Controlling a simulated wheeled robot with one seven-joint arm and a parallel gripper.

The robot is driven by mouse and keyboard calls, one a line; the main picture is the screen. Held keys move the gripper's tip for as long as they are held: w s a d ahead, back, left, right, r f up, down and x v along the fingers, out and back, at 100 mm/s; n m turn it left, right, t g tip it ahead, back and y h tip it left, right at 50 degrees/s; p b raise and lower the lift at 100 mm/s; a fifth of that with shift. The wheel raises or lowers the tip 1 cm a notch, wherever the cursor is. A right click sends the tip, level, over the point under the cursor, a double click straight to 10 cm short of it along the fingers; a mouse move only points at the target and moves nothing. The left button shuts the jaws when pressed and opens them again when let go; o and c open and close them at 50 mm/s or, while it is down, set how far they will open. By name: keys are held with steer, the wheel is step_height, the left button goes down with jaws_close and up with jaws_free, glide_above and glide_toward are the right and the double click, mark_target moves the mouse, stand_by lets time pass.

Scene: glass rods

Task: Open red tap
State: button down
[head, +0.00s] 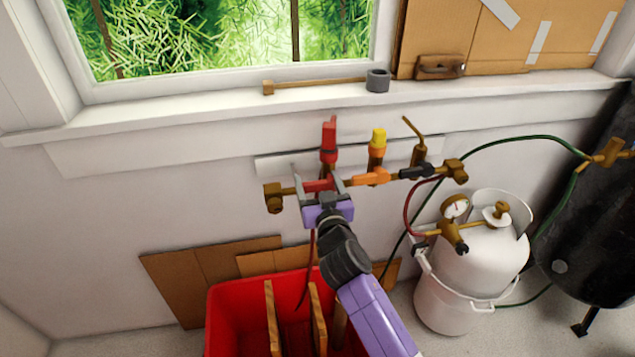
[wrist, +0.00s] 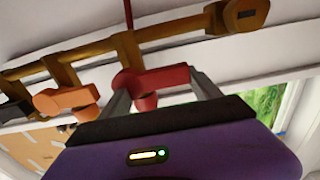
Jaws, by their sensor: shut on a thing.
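The red tap (head: 319,186) sits on a brass gas pipe on the wall under the window. Its handle lies sideways along the pipe. My gripper (head: 315,178) has one finger on each side of the red handle and is shut on it. In the wrist view, the red handle (wrist: 165,79) lies between the two fingers of my gripper (wrist: 157,84), beside the brass pipe (wrist: 80,52). The fingers hide part of the tap in the head view.
An orange tap (head: 370,177) and a black tap (head: 416,171) sit to the right on the same pipe. A red torch (head: 329,148) and a yellow-topped one (head: 377,146) stand just behind. A red bin (head: 225,309) is below, and a white gas tank (head: 480,258) stands right.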

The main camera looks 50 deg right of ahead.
mark_target(319, 190)
steer(key=shift+f, duration=0.1)
steer(key=n, duration=0.1)
steer(key=f+n+b, duration=0.1)
steer(key=n, duration=0.2)
steer(key=shift+a+f, duration=0.1)
steer(key=shift+f, duration=0.2)
steer(key=n, duration=0.1)
steer(key=f+n, duration=0.1)
steer(key=n, duration=0.3)
steer(key=shift+s+d+f+b, duration=0.1)
steer(key=shift+d+f+b, duration=0.15)
steer(key=shift+b, duration=0.1)
steer(key=shift+s+d+f+n+p, duration=0.25)
steer(key=shift+d+f+n+p, duration=0.1)
steer(key=shift+n, duration=1.15)
steer(key=shift+s+d+f+n+p, duration=0.2)
steer(key=shift+d+f+n, duration=0.1)
steer(key=shift+n, duration=1.2)
steer(key=shift+s+d+f+n+p, duration=0.25)
steer(key=shift+d+f+n+p, duration=0.1)
steer(key=shift+n, duration=1.15)
steer(key=shift+c, duration=0.7)
jaws_free()
